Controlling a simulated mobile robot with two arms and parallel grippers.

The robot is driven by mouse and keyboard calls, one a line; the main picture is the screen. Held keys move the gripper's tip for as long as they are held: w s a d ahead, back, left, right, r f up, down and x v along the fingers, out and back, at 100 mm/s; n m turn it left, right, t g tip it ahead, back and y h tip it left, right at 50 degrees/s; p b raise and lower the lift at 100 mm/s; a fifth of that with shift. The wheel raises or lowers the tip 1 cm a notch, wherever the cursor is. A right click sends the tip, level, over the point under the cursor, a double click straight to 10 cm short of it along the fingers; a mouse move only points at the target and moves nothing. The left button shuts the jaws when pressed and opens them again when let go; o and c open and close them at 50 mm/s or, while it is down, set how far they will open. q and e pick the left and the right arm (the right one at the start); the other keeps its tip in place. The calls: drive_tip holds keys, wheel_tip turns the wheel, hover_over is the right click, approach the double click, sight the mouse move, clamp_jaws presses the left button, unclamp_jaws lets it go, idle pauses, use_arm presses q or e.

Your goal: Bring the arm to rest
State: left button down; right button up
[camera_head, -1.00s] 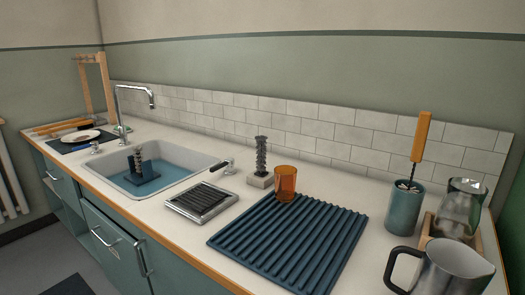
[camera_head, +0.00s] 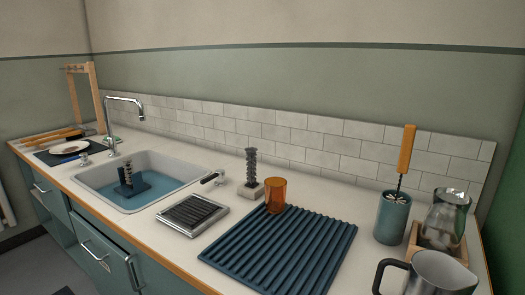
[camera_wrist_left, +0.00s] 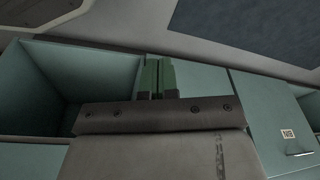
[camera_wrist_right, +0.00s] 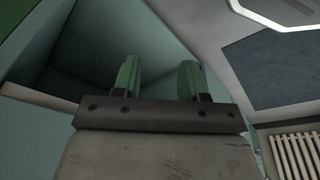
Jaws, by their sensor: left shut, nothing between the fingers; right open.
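My left gripper (camera_wrist_left: 159,78) shows in the left wrist view with its green fingers shut together and empty. It is near the teal cabinet fronts (camera_wrist_left: 262,112), apart from the counter top. My right gripper (camera_wrist_right: 158,82) shows in the right wrist view with its green fingers spread apart and nothing between them. It is in front of an open teal cabinet space (camera_wrist_right: 95,50). Neither arm shows in the head view.
The counter holds a sink (camera_head: 90,182), a drip tray (camera_head: 192,211), a ribbed blue mat (camera_head: 285,250), an orange cup (camera_head: 275,195), a teal pot (camera_head: 391,220) with an orange-handled brush (camera_head: 406,150), a glass jar (camera_head: 446,215) and a metal pitcher (camera_head: 440,275). A radiator (camera_wrist_right: 297,153) stands at lower right.

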use_arm(q)
drive_tip(key=s+a+f+p, duration=0.1)
drive_tip(key=s+f+p, duration=0.1)
drive_tip(key=s+p, duration=0.5)
drive_tip(key=s+a+f+g+p, duration=0.1)
drive_tip(key=s+a+f+p, duration=0.1)
drive_tip(key=s+p, duration=0.6)
drive_tip(key=s, duration=0.2)
drive_tip(key=shift+s+f+g, duration=0.25)
drive_tip(key=shift+s+g, duration=0.05)
use_arm(e)
drive_tip(key=s+d+f, duration=0.1)
drive_tip(key=s+f, duration=0.1)
drive_tip(key=s, duration=0.7)
drive_tip(key=s+d+f+g, duration=0.1)
drive_tip(key=s+d+f, duration=0.1)
drive_tip(key=s, duration=0.6)
drive_tip(key=shift+s+f+g, duration=0.25)
drive_tip(key=shift+s+g, duration=0.05)
drive_tip(key=shift+s, duration=0.05)
